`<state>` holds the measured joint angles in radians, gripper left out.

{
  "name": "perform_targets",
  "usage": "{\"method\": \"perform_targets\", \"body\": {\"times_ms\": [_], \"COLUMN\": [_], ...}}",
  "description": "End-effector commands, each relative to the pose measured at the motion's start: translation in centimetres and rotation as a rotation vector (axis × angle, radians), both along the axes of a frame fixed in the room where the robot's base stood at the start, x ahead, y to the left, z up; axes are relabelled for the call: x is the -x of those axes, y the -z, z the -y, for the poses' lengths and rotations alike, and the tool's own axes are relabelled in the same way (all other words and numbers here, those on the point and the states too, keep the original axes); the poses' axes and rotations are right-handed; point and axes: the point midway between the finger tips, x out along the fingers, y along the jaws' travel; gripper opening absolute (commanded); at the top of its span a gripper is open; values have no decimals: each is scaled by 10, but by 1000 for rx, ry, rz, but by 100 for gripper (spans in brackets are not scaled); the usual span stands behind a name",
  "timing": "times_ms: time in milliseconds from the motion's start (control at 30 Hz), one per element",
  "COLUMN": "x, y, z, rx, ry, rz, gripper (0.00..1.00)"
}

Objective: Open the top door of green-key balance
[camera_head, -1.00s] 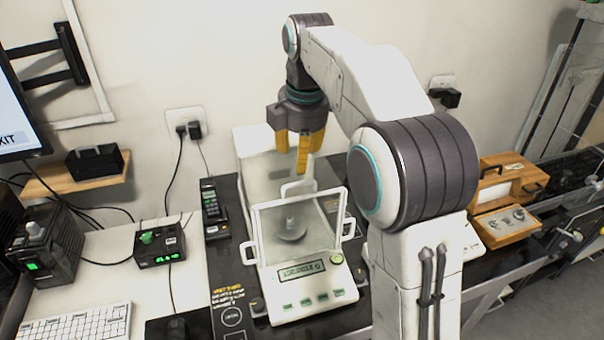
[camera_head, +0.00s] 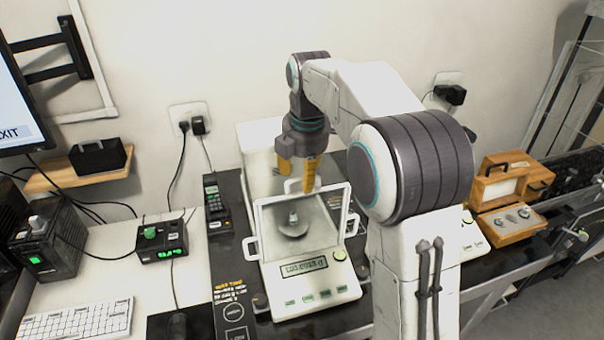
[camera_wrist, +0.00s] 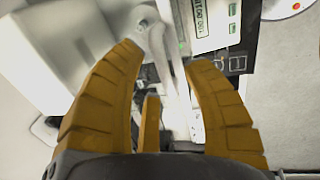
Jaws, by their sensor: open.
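The green-key balance (camera_head: 310,298) stands on the dark bench, with green keys and a lit display on its front. Its glass draft shield has a white front frame and side handles, and a metal weight (camera_head: 293,220) sits on the pan inside. A white handle (camera_head: 293,186) on top of the shield is partly hidden by my gripper. My gripper (camera_head: 296,178) is open, its yellow fingers pointing down at the top of the balance. In the wrist view, white handle-like parts (camera_wrist: 167,75) show between the spread fingers; I cannot tell whether they touch.
A second balance (camera_head: 470,236) is mostly hidden behind my arm. An open wooden weight box (camera_head: 507,222) stands at right. A handset (camera_head: 213,195), a small control box (camera_head: 160,240) and a keyboard (camera_head: 75,322) lie at left. The wall is close behind.

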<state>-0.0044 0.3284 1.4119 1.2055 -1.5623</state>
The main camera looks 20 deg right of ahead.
Motion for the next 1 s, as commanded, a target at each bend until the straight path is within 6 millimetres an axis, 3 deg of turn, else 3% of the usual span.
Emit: {"method": "perform_targets", "body": {"times_ms": [367,900,1000], "x": [-1,-1,-1], "y": [3,3,3], "z": [0,0,0], "rx": [0,0,0], "ry": [0,0,0], "rz": [1,1,0], "gripper": [48,0,0]}}
